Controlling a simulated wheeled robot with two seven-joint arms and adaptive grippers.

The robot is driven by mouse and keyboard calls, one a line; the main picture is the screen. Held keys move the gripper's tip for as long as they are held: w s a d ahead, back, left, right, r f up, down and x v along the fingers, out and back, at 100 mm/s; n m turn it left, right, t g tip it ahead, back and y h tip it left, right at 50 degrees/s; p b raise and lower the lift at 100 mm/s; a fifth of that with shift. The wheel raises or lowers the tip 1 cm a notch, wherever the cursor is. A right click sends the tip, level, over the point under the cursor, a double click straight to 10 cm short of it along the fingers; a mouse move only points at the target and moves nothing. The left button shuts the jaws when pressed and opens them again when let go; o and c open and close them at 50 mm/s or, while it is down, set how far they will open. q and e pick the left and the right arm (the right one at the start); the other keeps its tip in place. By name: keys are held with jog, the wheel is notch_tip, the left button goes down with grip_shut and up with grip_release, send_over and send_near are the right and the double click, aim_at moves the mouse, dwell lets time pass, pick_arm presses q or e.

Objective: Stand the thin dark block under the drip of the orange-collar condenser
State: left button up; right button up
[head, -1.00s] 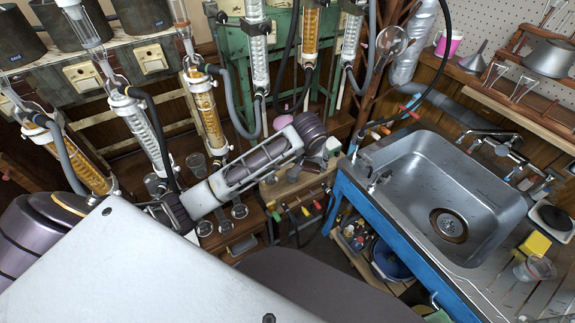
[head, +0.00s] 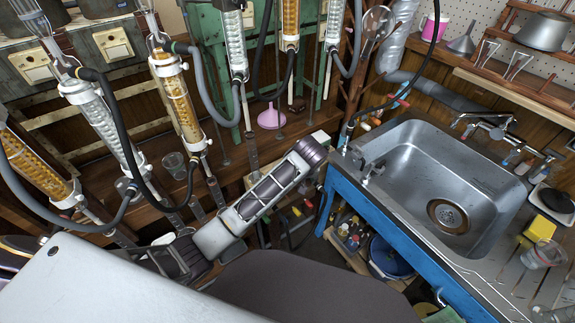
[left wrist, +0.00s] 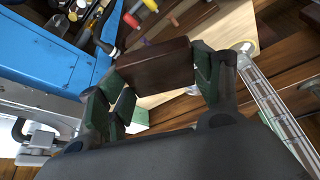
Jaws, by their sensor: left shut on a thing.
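The thin dark brown block (left wrist: 155,66) is held between the green-padded fingers of my left gripper (left wrist: 155,82) in the left wrist view. It is in the air above wooden boards. In the head view the block and left gripper are hidden behind my own forearm. Several condensers hang at the left and back. Amber-filled ones are a middle-left condenser (head: 180,100), a far-left condenser (head: 38,165) and a back condenser (head: 290,25). A clear-coiled condenser (head: 105,120) hangs between the first two. I cannot tell which collar is orange. My right gripper is not in view.
A steel sink (head: 450,185) in a blue frame is on the right. A pink funnel (head: 271,116) stands at the back. Dark hoses (head: 128,120) loop between the condensers. A glass beaker (head: 173,165) is below them. Tools with coloured handles (left wrist: 140,12) lie near the block.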

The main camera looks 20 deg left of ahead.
pick_arm(q)
jog(key=shift+d+f, duration=0.25)
jog(key=shift+f, duration=0.2)
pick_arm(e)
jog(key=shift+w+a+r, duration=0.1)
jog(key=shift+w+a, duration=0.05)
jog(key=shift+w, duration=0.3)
pick_arm(q)
jog(key=shift+w, duration=0.1)
jog(key=shift+w+a+f+b, duration=0.6)
jog(key=shift+w+a, duration=0.9)
jog(key=shift+w, duration=1.05)
jog(key=shift+w+a+f+b, duration=0.65)
jog(key=shift+w+a, duration=0.8)
jog(key=shift+w, duration=1.15)
jog(key=shift+w+a+f+b, duration=0.3)
jog(key=shift+w+a+b, duration=0.55)
jog(key=shift+w+a, duration=1.2)
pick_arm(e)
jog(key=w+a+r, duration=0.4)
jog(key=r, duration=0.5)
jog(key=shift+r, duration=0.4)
pick_arm(q)
jog(key=shift+w+d, duration=0.5)
jog(key=shift+d, duration=0.05)
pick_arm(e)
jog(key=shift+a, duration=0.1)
